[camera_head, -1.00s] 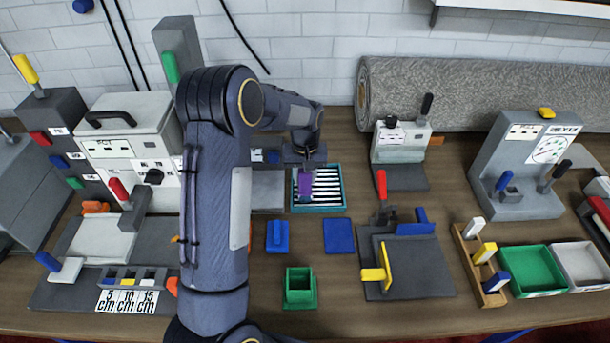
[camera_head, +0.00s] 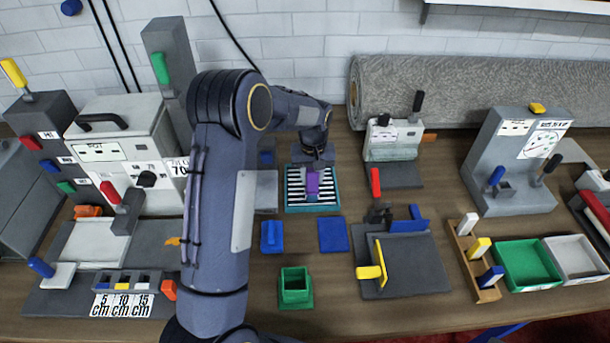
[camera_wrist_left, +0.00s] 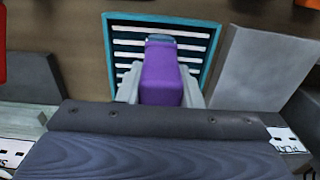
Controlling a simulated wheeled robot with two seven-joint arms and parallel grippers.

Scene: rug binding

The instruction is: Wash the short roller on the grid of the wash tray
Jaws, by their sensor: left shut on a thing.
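The wash tray (camera_head: 336,200) is a teal frame with a grid of white bars over a dark bed, at the back middle of the bench. My left gripper (camera_head: 312,176) is over the tray and points down at it. It is shut on a purple piece (camera_head: 313,186), which I take to be the short roller's handle. In the left wrist view the purple handle (camera_wrist_left: 162,75) stands between the two pale fingers, in front of the grid (camera_wrist_left: 205,42). The roller's lower end is hidden, so I cannot tell whether it touches the bars. My right gripper is not in view.
A blue block (camera_head: 271,237), a blue pad (camera_head: 333,235) and a green open box (camera_head: 295,287) lie in front of the tray. A grey plate (camera_head: 265,192) is left of it. A small press with a red handle (camera_head: 376,183) stands to the right.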

